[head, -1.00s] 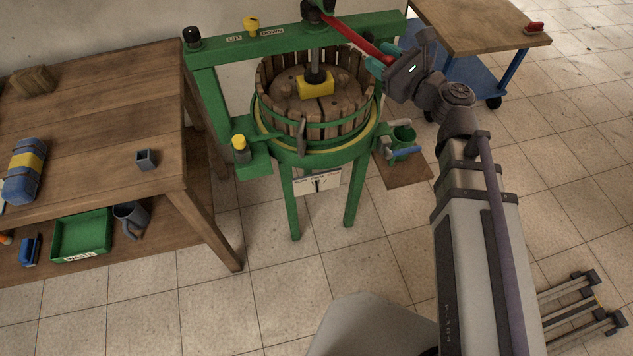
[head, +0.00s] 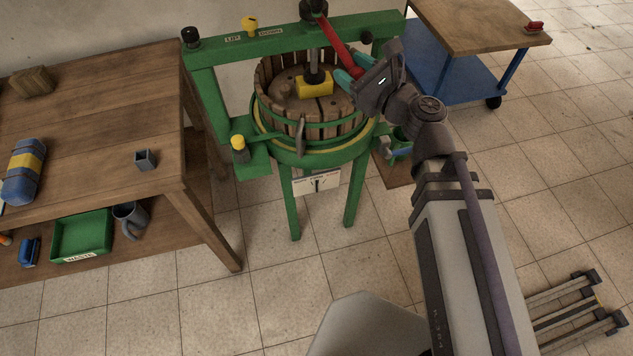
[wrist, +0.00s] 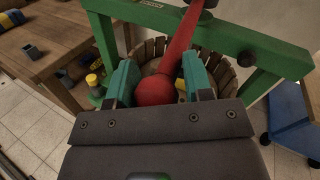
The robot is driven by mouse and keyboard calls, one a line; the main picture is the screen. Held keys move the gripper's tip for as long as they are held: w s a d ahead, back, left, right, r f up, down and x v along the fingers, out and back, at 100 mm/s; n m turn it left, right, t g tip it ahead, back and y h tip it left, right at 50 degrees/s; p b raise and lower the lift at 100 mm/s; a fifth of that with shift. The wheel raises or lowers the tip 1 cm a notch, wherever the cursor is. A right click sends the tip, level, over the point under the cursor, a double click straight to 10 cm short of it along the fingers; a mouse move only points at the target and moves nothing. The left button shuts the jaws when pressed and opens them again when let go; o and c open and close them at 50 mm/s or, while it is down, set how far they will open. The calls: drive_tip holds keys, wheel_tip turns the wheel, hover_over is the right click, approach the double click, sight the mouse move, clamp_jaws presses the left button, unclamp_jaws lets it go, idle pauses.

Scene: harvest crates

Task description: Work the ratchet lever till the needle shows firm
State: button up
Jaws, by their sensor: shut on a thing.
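The green press (head: 207,95) has a slatted wooden basket (head: 272,83) with a yellow block (head: 314,84) under its screw. The red ratchet lever (head: 337,48) runs from the black hub (head: 312,9) at the screw's top down to my gripper. My gripper (head: 350,80) is shut on the lever's end; in the wrist view the red ball knob (wrist: 156,91) lies between the teal fingers. A white gauge plate (head: 317,182) with a dark needle hangs below the basket. Its lettering is too small to read, so I cannot tell what the needle shows.
A wooden bench (head: 100,95) stands at left with a blue-yellow cylinder (head: 24,171) and a small grey cup (head: 145,159). A green tray (head: 82,233) sits on its lower shelf. A blue trolley (head: 450,78) stands at right.

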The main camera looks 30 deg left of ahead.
drive_tip(key=shift+s+a, duration=0.1)
drive_tip(key=o, duration=0.3)
drive_tip(key=s+a, duration=0.4)
drive_tip(key=a, duration=0.1)
drive_tip(key=shift+s+a, duration=0.2)
drive_tip(key=shift+a, duration=0.2)
